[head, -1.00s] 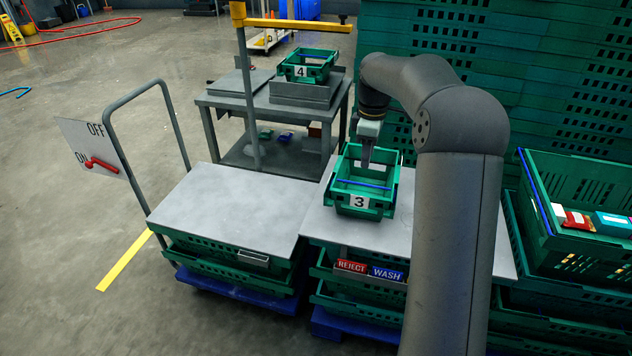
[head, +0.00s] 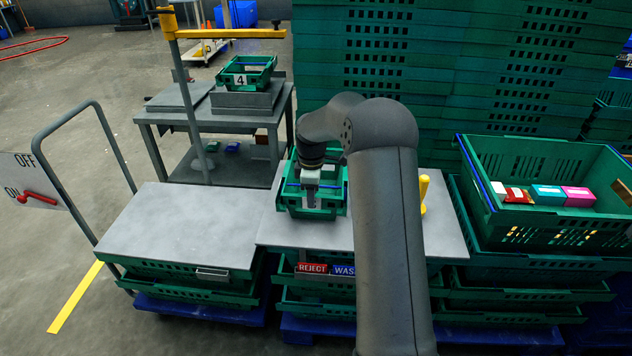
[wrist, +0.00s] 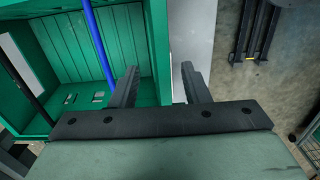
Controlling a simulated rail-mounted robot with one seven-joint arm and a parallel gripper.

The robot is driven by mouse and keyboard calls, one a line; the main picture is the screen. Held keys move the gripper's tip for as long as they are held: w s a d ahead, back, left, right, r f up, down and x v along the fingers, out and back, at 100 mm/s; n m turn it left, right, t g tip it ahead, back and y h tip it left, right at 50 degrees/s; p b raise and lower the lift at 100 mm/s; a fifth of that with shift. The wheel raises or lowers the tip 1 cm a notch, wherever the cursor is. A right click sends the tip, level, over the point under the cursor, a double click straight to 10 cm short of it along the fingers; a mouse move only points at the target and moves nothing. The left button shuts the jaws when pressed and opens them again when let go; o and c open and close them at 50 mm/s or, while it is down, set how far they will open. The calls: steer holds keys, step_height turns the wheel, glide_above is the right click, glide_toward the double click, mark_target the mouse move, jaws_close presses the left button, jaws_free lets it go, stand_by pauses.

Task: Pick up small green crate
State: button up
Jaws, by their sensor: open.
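A small green crate (head: 291,202) with a blue bar stands on the grey top of the middle stand. The crate's edge lies between the fingers. A second small green crate (head: 262,68), labelled 4, sits on the rear table.
A big green crate (head: 520,222) holding several boxes stands at the right. A yellow handle (head: 423,193) stands right of my arm. The left grey top (head: 180,220) is bare. Tall stacks of green crates (head: 400,60) stand behind.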

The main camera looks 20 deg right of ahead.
steer(key=shift+f, duration=1.9)
jaws_close()
steer(key=shift+r, duration=0.2)
